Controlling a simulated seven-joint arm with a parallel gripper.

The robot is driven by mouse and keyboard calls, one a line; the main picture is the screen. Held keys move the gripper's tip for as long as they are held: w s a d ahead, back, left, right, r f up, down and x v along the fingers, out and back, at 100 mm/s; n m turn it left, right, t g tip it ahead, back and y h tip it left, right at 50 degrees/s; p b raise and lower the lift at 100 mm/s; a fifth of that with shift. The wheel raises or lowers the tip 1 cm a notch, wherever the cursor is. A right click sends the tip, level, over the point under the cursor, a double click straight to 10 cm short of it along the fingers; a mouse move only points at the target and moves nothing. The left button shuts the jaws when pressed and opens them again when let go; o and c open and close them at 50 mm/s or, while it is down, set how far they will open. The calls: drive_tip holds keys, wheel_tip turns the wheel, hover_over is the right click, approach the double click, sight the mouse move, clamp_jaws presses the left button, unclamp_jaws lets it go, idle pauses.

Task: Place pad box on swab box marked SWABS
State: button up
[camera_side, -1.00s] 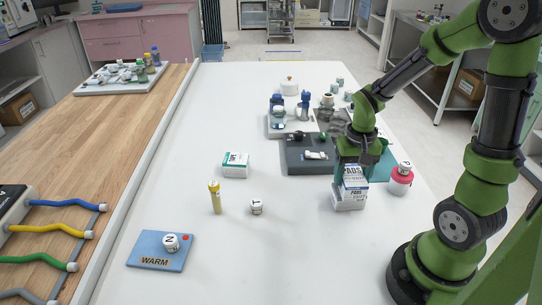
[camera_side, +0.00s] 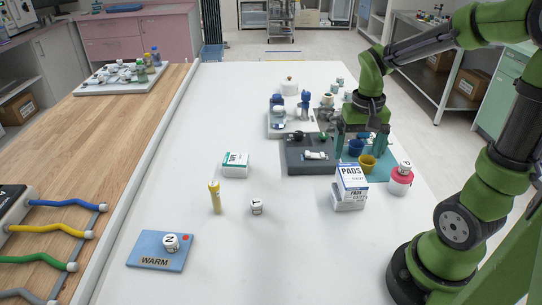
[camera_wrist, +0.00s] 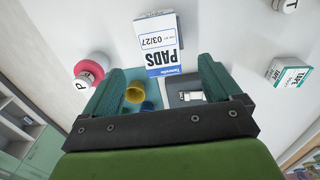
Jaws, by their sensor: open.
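The white and blue pad box (camera_side: 352,178), marked PADS, rests on top of a white box (camera_side: 347,204) at the right of the white table. The lower box's marking is mostly hidden, so I cannot read SWABS on it. The pad box overhangs slightly at the edges. In the wrist view the pad box (camera_wrist: 160,45) lies ahead of my fingers, with the lower box (camera_wrist: 154,14) showing just beyond it. My gripper (camera_side: 362,148) is open and empty, behind and above the pad box, apart from it.
A yellow cup (camera_side: 367,163) and a blue cup (camera_side: 355,147) stand under my gripper on a teal mat (camera_side: 384,168). A red-and-white jar (camera_side: 401,179) is close right of the boxes. A dark tray (camera_side: 295,163) lies left.

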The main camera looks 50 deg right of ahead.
drive_tip(key=s+a+r+n+t+y, duration=0.2)
drive_tip(key=a+r+n+t, duration=0.3)
drive_tip(key=a, duration=0.7)
wheel_tip(320, 180, up, 4)
drive_tip(key=shift+a+r+t, duration=0.15)
drive_tip(key=shift+a+t, duration=0.25)
drive_tip(key=shift+t, duration=0.7)
